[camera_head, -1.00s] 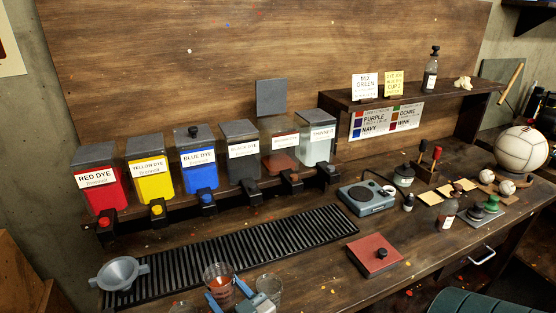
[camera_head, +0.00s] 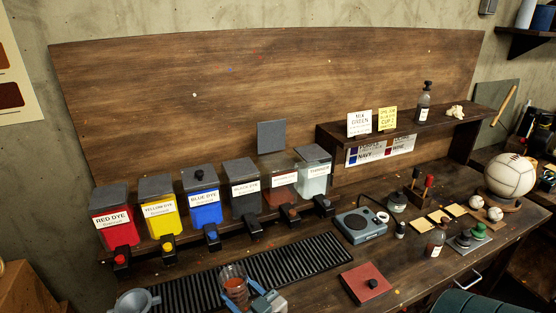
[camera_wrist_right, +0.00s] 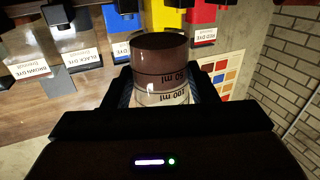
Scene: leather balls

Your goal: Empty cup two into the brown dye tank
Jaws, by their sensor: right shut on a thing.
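My right gripper (camera_head: 250,302) is shut on a clear measuring cup (camera_head: 234,272) with reddish-brown liquid in it. The cup is held over the front part of the black slatted rack, left of the brown tank. The right wrist view shows the cup (camera_wrist_right: 160,72) between the fingers, with 50 ml and 100 ml marks; no cup number is readable. The brown dye tank (camera_head: 281,192) stands between the black dye and thinner tanks, with brown liquid low inside. Its lid (camera_head: 271,136) stands raised behind it. Its label (camera_wrist_right: 32,66) shows in the wrist view. My left gripper is out of view.
Red (camera_head: 115,230), yellow (camera_head: 160,212), blue (camera_head: 205,208) and black (camera_head: 242,195) dye tanks stand left of the brown one; thinner (camera_head: 314,182) stands right. A grey funnel (camera_head: 133,303) sits at the rack's left end. A scale (camera_head: 360,227) and red pad (camera_head: 366,283) lie right.

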